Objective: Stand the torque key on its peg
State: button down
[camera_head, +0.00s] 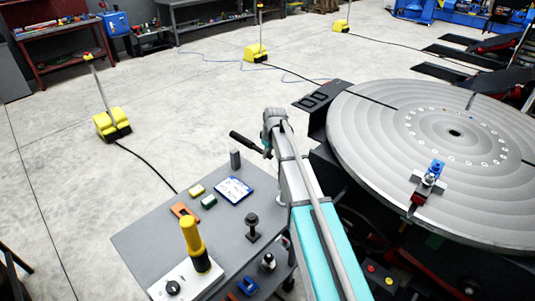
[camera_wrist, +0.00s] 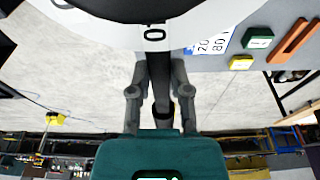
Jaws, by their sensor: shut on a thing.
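My gripper (camera_head: 267,140) is in the air beyond the far right corner of the grey bench. It is shut on a dark rod-like thing, taken as the torque key (camera_head: 243,141), which sticks out to the left and tilts. In the wrist view my gripper (camera_wrist: 159,91) has a finger on each side of the dark key (camera_wrist: 160,75), which has a yellow band near its lower end. I cannot tell which is the peg.
The grey bench (camera_head: 150,238) holds a blue-white card (camera_head: 233,190), yellow and green blocks, an orange piece (camera_head: 184,211) and a yellow-handled upright (camera_head: 194,240). The large round positioner table (camera_head: 380,125) is right of my arm. Open floor lies beyond the bench.

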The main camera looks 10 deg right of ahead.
notch_tip(320, 180, down, 8)
jog(key=b, duration=0.7)
jog(key=shift+r, duration=0.25)
dwell(3.1)
jog(key=shift+c, duration=2.4)
grip_release()
jog(key=o, duration=0.5)
jog(key=shift+r, duration=0.15)
jog(key=shift+s+d+r+p, duration=0.1)
jog(key=shift+s+r+p, duration=0.05)
jog(key=shift+r+p, duration=1.55)
jog(key=shift+s+d+r+p, duration=0.1)
jog(key=shift+s+r+p, duration=0.05)
jog(key=shift+r+p, duration=1.55)
